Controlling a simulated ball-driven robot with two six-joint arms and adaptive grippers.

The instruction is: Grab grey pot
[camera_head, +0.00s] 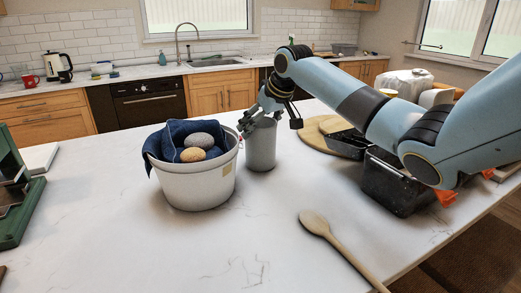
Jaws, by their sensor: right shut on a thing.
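The grey pot (261,148) is a plain grey cylinder standing upright on the white counter, right of the white bucket. My right arm comes in from the right, and its gripper (252,123) is at the pot's top rim. The gripper is shut on the pot near its upper left edge. The fingertips are small and partly hidden against the pot and the bucket. My left gripper is not in view.
A white bucket (197,187) with a blue cloth and two stones stands close left of the pot. A wooden spoon (316,224) lies in front. A black bin (395,187) and a round wooden board (312,137) are to the right. The front middle counter is clear.

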